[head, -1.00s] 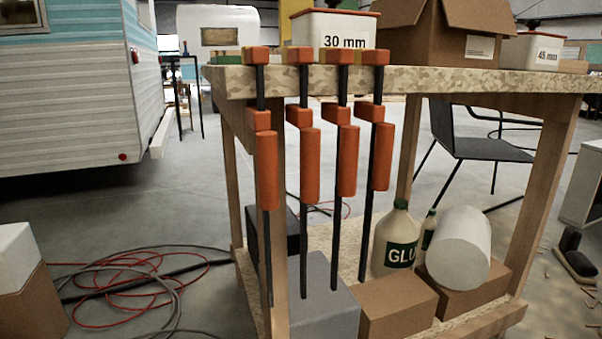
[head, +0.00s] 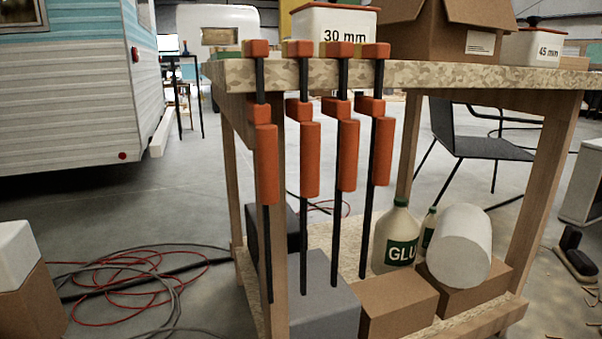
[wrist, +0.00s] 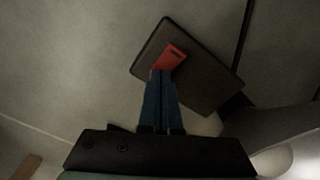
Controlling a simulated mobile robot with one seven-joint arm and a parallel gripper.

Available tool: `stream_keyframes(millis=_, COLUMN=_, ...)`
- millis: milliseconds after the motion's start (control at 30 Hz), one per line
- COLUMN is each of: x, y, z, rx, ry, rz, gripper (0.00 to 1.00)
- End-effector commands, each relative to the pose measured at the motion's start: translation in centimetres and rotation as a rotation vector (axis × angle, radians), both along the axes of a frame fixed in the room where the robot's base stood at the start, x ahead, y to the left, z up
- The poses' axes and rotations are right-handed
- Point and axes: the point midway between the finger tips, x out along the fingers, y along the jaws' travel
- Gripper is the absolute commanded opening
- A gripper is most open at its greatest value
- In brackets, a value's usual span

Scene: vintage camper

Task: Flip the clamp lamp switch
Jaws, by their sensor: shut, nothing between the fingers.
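A small red switch (wrist: 174,55) sits on a dark, tilted rectangular plate (wrist: 205,80) in the wrist view. My gripper (wrist: 162,74) has its two blue fingers shut together, with nothing between them. The fingertips overlap the lower edge of the switch in the picture; I cannot tell whether they touch it. The lamp's head and clamp are not clearly seen in either view. My gripper is not in the head view.
A wooden workbench (head: 480,76) carries several orange bar clamps (head: 309,160) on its front edge and boxes on top. A glue bottle (head: 396,238) stands on its lower shelf. Cables (head: 150,275) lie on the floor. A camper (head: 70,110) stands left.

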Motion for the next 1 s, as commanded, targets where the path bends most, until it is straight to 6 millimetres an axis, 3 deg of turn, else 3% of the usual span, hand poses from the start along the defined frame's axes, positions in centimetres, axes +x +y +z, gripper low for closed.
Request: stream_keyframes(millis=1000, x=0.0, y=0.0, z=7.1, rx=-0.001, ry=-0.001, rz=0.0, gripper=0.0)
